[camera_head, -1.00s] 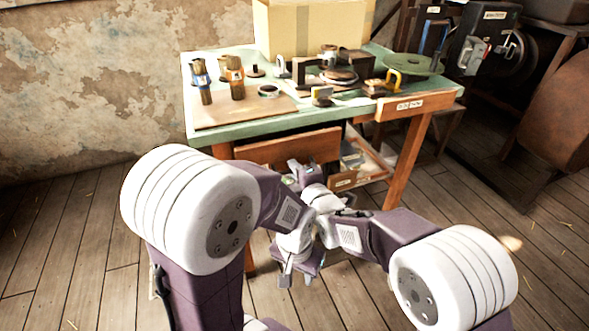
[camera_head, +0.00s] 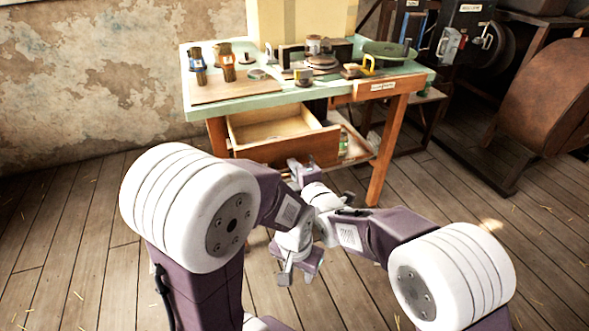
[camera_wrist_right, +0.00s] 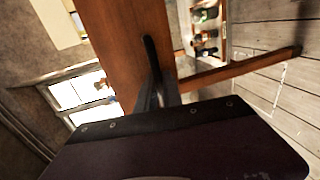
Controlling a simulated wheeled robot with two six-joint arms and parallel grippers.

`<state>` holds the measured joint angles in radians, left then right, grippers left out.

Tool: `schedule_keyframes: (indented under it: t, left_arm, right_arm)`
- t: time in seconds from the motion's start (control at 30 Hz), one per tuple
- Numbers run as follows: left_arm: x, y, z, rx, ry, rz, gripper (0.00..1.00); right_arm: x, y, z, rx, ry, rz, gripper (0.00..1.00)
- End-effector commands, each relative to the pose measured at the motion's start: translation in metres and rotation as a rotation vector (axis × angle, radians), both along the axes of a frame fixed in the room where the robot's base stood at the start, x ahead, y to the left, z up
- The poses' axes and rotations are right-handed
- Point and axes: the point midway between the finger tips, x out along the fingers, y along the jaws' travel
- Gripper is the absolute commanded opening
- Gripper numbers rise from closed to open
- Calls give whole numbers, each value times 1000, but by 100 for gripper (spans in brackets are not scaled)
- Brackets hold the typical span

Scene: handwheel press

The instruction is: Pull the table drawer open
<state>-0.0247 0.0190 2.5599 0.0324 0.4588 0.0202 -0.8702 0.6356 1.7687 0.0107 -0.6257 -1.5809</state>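The wooden table drawer (camera_head: 275,128) stands well out from under the table, and its pale, empty-looking inside shows in the head view. Its reddish-brown front (camera_head: 270,150) faces me. My right gripper (camera_head: 300,162) is the upper one, at the right part of the drawer front, overlapping it in the picture. In the right wrist view, dark fingers (camera_wrist_right: 157,70) lie against a brown wooden panel (camera_wrist_right: 115,30), likely the drawer front; whether they close on it or on a handle is unclear. My left gripper (camera_head: 285,272) hangs lower, away from the drawer; its finger gap is unclear.
A lower shelf (camera_head: 355,145) sits right of the drawer. Dark machinery stands at right. Plank floor (camera_head: 75,225) is clear at left.

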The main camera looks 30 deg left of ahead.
Motion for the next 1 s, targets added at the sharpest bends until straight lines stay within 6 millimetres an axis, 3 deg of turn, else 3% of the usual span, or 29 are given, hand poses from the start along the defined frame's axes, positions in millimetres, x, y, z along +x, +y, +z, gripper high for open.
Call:
schedule_keyframes:
  t: [0.47, 0.8, 1.0]
  left_arm:
    - [0, 0, -2, 0, 0, 0, 36]
    - [0, 0, -10, 0, 0, 0, 36]
    - [0, 0, -11, 0, 0, 0, 36]
  right_arm:
    - [-5, -6, 2, 0, 0, 0, 19]
    - [-44, -51, 13, 0, 0, 0, 19]
    - [-57, -67, 18, -1, 1, 0, 19]
